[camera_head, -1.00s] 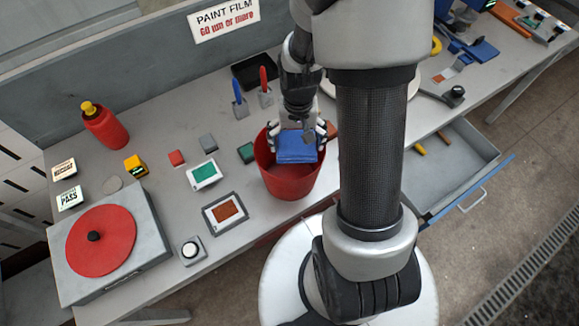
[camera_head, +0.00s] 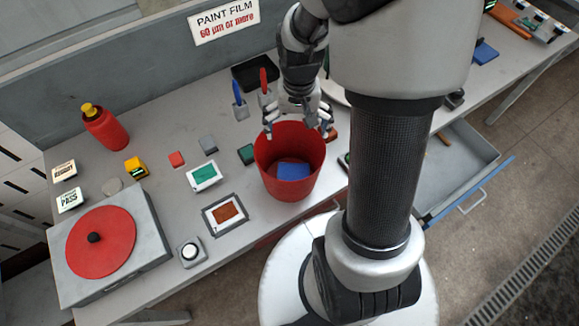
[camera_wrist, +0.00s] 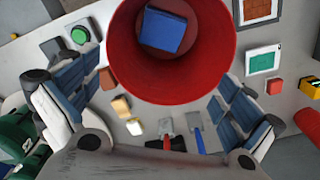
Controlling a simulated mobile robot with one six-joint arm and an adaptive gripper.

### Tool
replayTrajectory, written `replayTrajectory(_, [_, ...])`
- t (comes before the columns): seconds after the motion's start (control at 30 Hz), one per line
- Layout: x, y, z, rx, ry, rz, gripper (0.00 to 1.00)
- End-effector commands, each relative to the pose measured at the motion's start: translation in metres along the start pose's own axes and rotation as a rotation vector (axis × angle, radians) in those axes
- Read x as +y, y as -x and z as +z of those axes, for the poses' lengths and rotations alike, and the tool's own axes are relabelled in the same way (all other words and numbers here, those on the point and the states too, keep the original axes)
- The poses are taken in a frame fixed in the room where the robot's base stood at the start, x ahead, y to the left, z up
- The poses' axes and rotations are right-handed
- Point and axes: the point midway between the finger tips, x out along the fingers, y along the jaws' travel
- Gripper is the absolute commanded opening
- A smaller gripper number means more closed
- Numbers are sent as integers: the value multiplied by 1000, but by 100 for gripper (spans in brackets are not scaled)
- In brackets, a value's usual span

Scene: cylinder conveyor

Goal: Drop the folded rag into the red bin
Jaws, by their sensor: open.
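The blue folded rag (camera_head: 293,171) lies inside the red bin (camera_head: 272,184), down at its bottom. In the wrist view the rag (camera_wrist: 162,31) rests within the round red bin (camera_wrist: 215,75), apart from my fingers. My gripper (camera_head: 298,128) is open and empty, above the bin's back rim. In the wrist view its two fingers (camera_wrist: 152,100) are spread wide at left and right, with nothing between them touching them.
The bin stands on a grey bench (camera_head: 165,235). Near it are a green-screened gauge (camera_head: 203,175), a framed brown panel (camera_head: 226,213) and two paddle-like tools behind. A red turntable box (camera_head: 101,241) is at left. An open drawer (camera_head: 455,165) is at right.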

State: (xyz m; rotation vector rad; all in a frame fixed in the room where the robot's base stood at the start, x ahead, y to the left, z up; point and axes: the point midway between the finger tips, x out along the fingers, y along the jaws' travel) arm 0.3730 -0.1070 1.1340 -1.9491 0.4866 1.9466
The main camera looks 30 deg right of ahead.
Motion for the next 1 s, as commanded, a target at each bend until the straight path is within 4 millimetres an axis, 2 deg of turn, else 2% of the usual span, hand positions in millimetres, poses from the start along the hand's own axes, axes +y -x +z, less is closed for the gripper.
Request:
replayTrajectory(0.1, [0,27,-2,6,0,-1,100])
replayTrajectory(0.33, [0,56,0,1,0,0,100])
replayTrajectory(1.0, [-2,63,3,9,11,-2,100])
